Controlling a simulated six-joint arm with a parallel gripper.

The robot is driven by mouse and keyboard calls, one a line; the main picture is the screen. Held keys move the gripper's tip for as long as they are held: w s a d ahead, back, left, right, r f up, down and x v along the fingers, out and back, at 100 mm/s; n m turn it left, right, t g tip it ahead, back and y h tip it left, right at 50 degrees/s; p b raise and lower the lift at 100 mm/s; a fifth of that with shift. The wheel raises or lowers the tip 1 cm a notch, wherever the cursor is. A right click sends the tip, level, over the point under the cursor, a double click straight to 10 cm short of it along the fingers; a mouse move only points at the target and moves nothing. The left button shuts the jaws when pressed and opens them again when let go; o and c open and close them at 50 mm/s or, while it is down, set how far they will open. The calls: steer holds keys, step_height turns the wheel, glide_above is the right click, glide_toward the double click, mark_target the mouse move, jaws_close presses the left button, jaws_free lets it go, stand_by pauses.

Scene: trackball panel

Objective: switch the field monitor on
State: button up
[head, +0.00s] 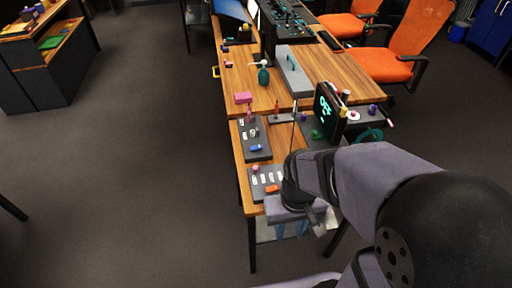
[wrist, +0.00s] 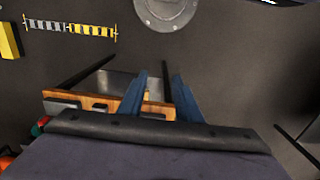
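The field monitor (head: 326,108) stands on the wooden desk, its dark screen showing green text that reads like OFF. A dark panel (head: 262,186) at the near end of the desk carries pale labels, an orange part (head: 271,188) and a pink knob (head: 255,168). Behind it is another panel (head: 255,152) with a blue part and small controls. Which control belongs to the monitor, I cannot tell. My gripper (head: 291,232) hangs beside the desk's near end, touching nothing that I see. In the wrist view its two blue fingers (wrist: 158,82) are apart and empty.
The wooden desk (head: 238,172) has a pink block (head: 243,98), a teal spray bottle (head: 263,74) and a long grey box (head: 293,72) farther back. Orange chairs (head: 392,62) stand at the right. The floor left of the desk is clear.

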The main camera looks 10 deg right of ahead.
steer(key=shift+w, duration=0.15)
jaws_close()
steer(key=w+t+b, duration=0.3)
steer(key=w+b, duration=0.3)
steer(key=w, duration=3.4)
steer(key=shift+w+r+h+b, duration=0.2)
steer(key=shift+w+h+b, duration=0.05)
steer(key=shift+h+b, duration=0.1)
